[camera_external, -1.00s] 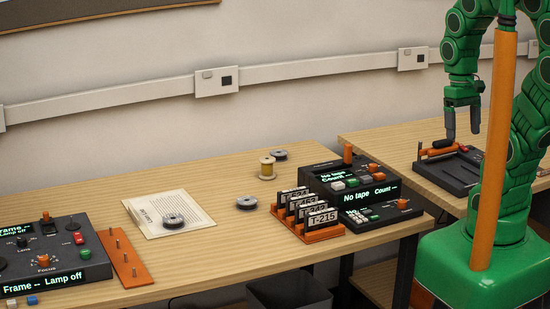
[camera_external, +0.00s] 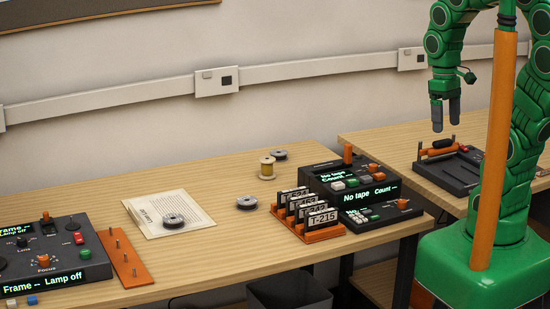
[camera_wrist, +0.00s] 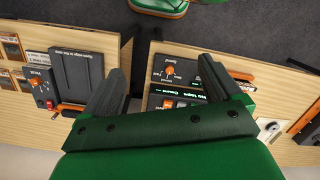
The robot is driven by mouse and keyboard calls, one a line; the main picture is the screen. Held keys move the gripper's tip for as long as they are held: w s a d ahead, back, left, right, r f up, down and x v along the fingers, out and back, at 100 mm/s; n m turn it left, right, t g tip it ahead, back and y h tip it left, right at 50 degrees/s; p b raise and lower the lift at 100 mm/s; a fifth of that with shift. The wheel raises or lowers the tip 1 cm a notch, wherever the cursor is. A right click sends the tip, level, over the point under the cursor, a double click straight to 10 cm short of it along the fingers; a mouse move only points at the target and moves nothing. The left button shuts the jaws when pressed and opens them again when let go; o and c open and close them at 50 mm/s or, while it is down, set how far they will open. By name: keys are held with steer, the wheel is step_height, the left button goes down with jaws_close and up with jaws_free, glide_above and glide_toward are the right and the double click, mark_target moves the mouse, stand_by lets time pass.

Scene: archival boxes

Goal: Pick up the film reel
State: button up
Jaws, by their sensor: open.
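Several reels lie on the left table. One grey reel (camera_external: 173,220) lies flat on a printed sheet (camera_external: 142,212). A second grey reel (camera_external: 246,203) lies on bare wood, and a third grey reel (camera_external: 280,155) lies farther back. A yellow-wound spool (camera_external: 267,168) stands upright beside the third. I cannot tell which is the film reel. My gripper (camera_external: 446,125) is open and empty, pointing down in the air near the gap between the tables, well right of all the reels. Its two fingers also show in the wrist view (camera_wrist: 166,85), with nothing between them.
A tape counter console (camera_external: 345,190) and an orange rack (camera_external: 322,236) of labelled cassettes stand at the left table's right end. A lamp console (camera_external: 60,255) and an orange peg board (camera_external: 122,262) are at its left. A dark device (camera_external: 460,175) sits on the right table.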

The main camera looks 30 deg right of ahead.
steer(key=w+a+n, duration=0.9)
steer(key=w+n, duration=0.1)
steer(key=w, duration=0.4)
steer(key=n+t, duration=0.2)
steer(key=n, duration=2.1)
glide_above(247, 203)
steer(key=w+d, duration=0.1)
steer(key=d, duration=0.1)
steer(key=f, duration=1.8)
steer(key=shift+w+a+f, duration=0.15)
steer(key=shift+w+f, duration=0.05)
steer(key=shift+f, duration=0.1)
steer(key=shift+n, duration=0.5)
steer(key=shift+w+a+f, duration=0.1)
steer(key=shift+a+f, duration=0.05)
steer(key=shift+f, duration=1.3)
steer(key=shift+w+a+f, duration=0.1)
steer(key=shift+f, duration=1.3)
steer(key=shift+a+f, duration=0.15)
steer(key=shift+f, duration=1.3)
steer(key=shift+c, duration=0.3)
